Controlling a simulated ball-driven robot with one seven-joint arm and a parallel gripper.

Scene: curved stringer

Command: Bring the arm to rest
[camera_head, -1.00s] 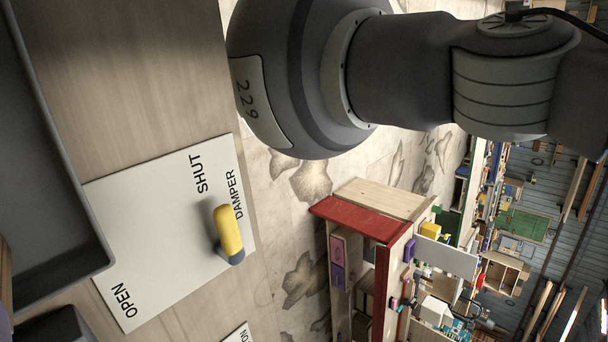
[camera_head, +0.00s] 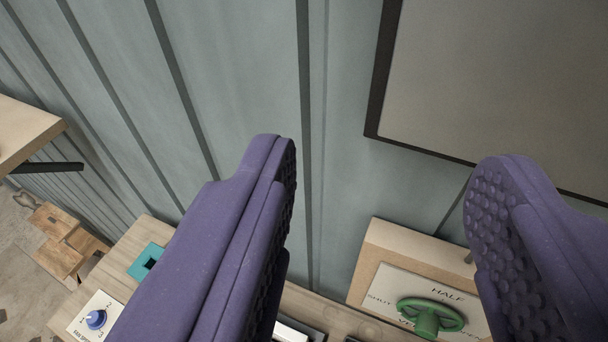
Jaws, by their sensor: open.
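My gripper (camera_head: 385,215) shows two purple padded fingers, spread wide apart with nothing between them. The left finger (camera_head: 215,255) rises from the bottom middle, and the right finger (camera_head: 525,245) stands at the right edge. The fingers are in front of a blue-grey panelled wall, above a wooden bench. The rest of my arm is out of view.
A green handwheel (camera_head: 430,315) on a plate marked SHUT and HALF is low at right, partly behind the right finger. A blue knob (camera_head: 96,319) and a teal square (camera_head: 146,261) sit on the bench (camera_head: 118,262). A dark-framed board (camera_head: 500,85) hangs at upper right. A wooden shelf (camera_head: 25,130) juts in at left.

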